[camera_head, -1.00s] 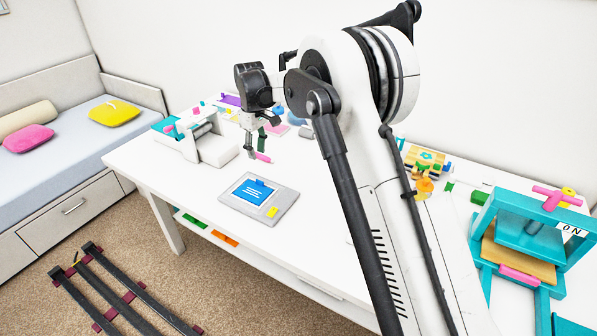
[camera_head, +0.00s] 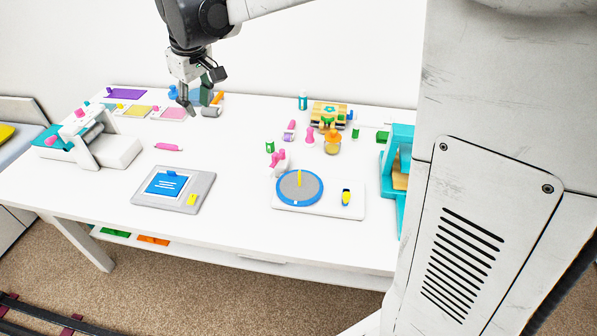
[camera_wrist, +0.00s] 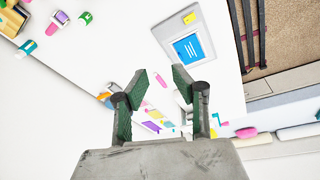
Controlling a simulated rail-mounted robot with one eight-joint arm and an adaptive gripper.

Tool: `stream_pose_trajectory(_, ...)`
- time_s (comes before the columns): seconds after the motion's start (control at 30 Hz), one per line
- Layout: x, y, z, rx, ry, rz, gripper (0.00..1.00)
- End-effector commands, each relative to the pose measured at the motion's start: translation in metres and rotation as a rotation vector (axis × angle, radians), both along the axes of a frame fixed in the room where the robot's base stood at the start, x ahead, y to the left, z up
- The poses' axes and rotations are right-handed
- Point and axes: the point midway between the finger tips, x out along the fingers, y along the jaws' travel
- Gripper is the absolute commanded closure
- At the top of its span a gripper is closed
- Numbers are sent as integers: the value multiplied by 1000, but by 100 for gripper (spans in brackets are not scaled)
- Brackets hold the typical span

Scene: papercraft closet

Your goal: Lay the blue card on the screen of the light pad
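A blue rectangle with white lines and a small blue tab at its far edge, apparently the blue card (camera_head: 166,186), lies flat on the screen area of the grey light pad (camera_head: 144,199). It covers most of the screen, so I cannot see what is under it. The wrist view also shows the blue card (camera_wrist: 188,50) and the light pad (camera_wrist: 172,28). A yellow patch sits on the pad's right side. My gripper (camera_head: 200,108) is above the back of the table, well apart from the pad. In the wrist view its fingers (camera_wrist: 159,82) are spread with nothing between them.
Purple (camera_head: 127,93), yellow (camera_head: 137,111) and pink (camera_head: 170,114) cards lie at the back left. A white machine (camera_head: 110,148) stands left of the pad. A pink pen (camera_head: 168,147) lies behind the pad. A blue disc (camera_head: 312,187) stands right. A teal press (camera_head: 390,175) is beyond.

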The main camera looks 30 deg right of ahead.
Motion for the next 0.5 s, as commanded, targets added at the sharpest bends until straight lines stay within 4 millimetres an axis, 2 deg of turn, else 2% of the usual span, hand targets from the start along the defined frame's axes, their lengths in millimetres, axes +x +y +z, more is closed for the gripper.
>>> stream_pose_trajectory(0.03,-17,-8,6,6,-15,-22,74)
stream_pose_trajectory(0.2,-64,-30,19,30,-70,-103,74)
stream_pose_trajectory(0.5,-147,-65,22,76,-166,-244,74)
